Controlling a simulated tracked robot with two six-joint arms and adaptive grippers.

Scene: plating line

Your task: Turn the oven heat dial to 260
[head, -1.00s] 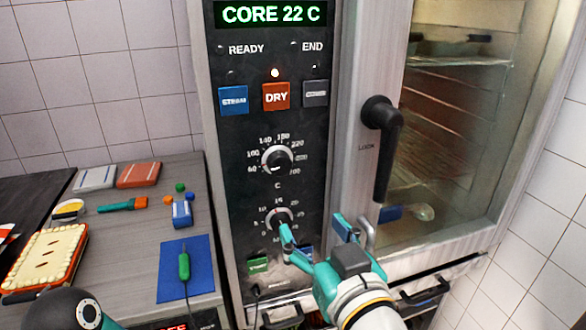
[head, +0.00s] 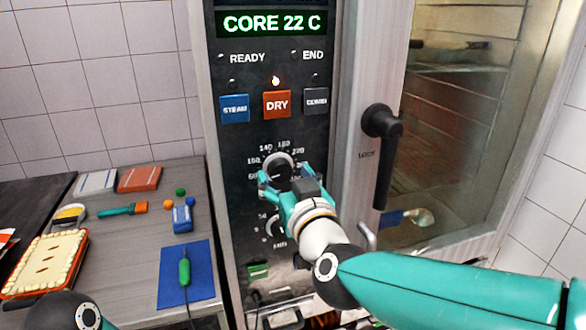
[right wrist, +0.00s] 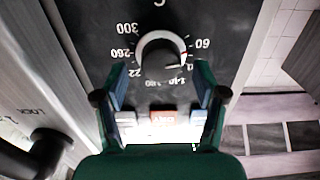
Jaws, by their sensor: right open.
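The heat dial (head: 278,163) is a round dark knob with a pale ring and printed numbers on the oven's black panel. In the right wrist view the dial (right wrist: 160,57) appears upside down, with 260 at its left; I cannot read its exact setting. My right gripper (head: 284,182) is open in front of the dial, its lower part hidden by the gripper in the head view. In the right wrist view the fingers (right wrist: 160,88) stand apart on either side of and short of the knob, with nothing held. My left gripper is out of view.
A lower dial (head: 274,228) is partly covered by my right arm. The oven door handle (head: 382,150) sticks out to the right. A side counter (head: 140,255) at left holds a pie (head: 45,262), a blue mat (head: 198,262) and small items.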

